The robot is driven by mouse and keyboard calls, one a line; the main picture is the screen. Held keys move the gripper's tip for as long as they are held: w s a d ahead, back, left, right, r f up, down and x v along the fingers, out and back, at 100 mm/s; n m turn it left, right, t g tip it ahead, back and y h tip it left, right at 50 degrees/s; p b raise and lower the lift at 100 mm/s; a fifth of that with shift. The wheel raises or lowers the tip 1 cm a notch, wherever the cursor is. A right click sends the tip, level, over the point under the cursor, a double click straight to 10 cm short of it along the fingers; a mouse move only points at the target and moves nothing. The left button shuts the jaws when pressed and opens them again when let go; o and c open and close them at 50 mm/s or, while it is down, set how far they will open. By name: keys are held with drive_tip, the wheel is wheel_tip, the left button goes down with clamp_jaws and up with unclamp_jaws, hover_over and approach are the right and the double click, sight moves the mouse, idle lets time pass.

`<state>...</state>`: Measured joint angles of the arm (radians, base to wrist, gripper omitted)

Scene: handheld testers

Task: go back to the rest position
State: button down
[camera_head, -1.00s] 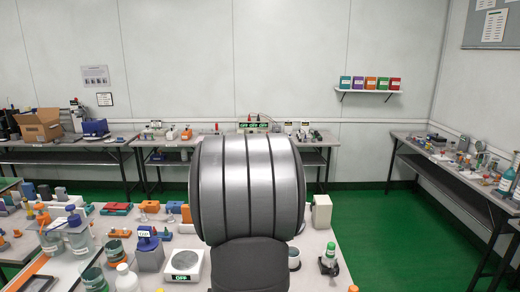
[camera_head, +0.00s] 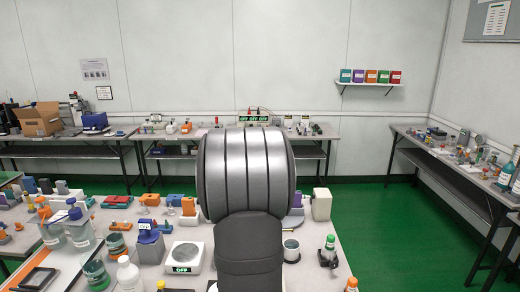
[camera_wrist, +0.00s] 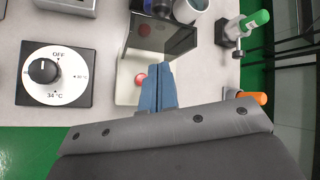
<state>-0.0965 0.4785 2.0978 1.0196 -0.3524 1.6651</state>
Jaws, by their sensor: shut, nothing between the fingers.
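My gripper (camera_wrist: 158,72) shows in the wrist view as two blue fingers pressed together with nothing between them. The fingertips are over a pale tester (camera_wrist: 127,88) with a dark window and a red button; from this view I cannot tell how high above it they are. In the head view a large grey banded part of my own arm stands in the middle and hides the gripper and part of the bench behind it.
In the wrist view a dial panel (camera_wrist: 55,73) lies left and a green-capped bottle in a clamp (camera_wrist: 255,20) upper right. An orange-ended item (camera_wrist: 250,97) is at the right. In the head view, a white scale (camera_head: 187,255) and several testers crowd the bench; green floor is open right.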

drive_tip(key=w+a+r+m+g+y, duration=0.1)
drive_tip(key=w+a+r+y, duration=0.1)
drive_tip(key=w+r+y, duration=0.3)
drive_tip(key=w+a+r+m+y, duration=0.1)
drive_tip(key=w+y, duration=0.2)
drive_tip(key=w, duration=0.5)
drive_tip(key=s+d+m+g+y, duration=0.35)
drive_tip(key=d+g, duration=0.45)
drive_tip(key=d, duration=0.3)
drive_tip(key=shift+y, duration=0.25)
drive_tip(key=shift+w+x, duration=0.1)
drive_tip(key=shift+x, duration=1.1)
drive_tip(key=shift+w+x, duration=0.15)
drive_tip(key=shift+x, duration=1.1)
